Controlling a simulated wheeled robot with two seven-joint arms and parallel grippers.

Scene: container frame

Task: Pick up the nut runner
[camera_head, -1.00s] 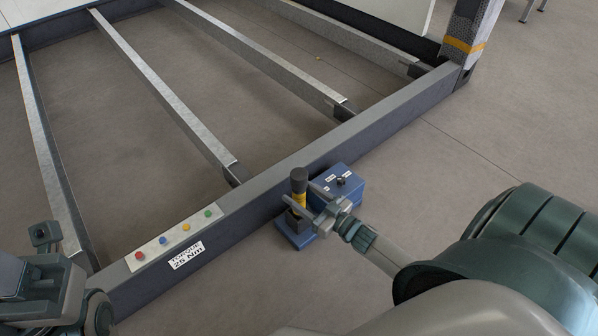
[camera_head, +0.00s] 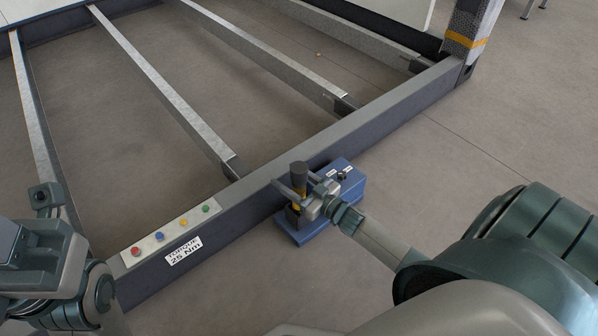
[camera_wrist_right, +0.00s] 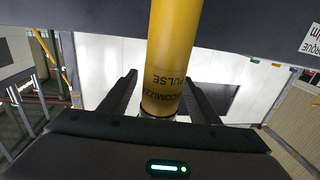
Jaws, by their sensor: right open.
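The nut runner (camera_head: 299,169) stands upright at a blue holder beside the frame's long beam. It has a dark cylindrical top and a yellow body, which fills the middle of the right wrist view (camera_wrist_right: 170,60). My right gripper (camera_head: 297,186) is open, with its fingers on either side of the yellow body. In the right wrist view the fingers (camera_wrist_right: 160,98) flank the body; contact cannot be made out. My left arm shows at the lower left of the head view, but its jaws cannot be made out.
The blue holder (camera_head: 305,236) sits on the floor against the dark beam (camera_head: 390,108). A blue box (camera_head: 350,183) with a knob adjoins it. A strip of coloured buttons (camera_head: 170,236) and a torque label (camera_head: 184,251) are on the beam.

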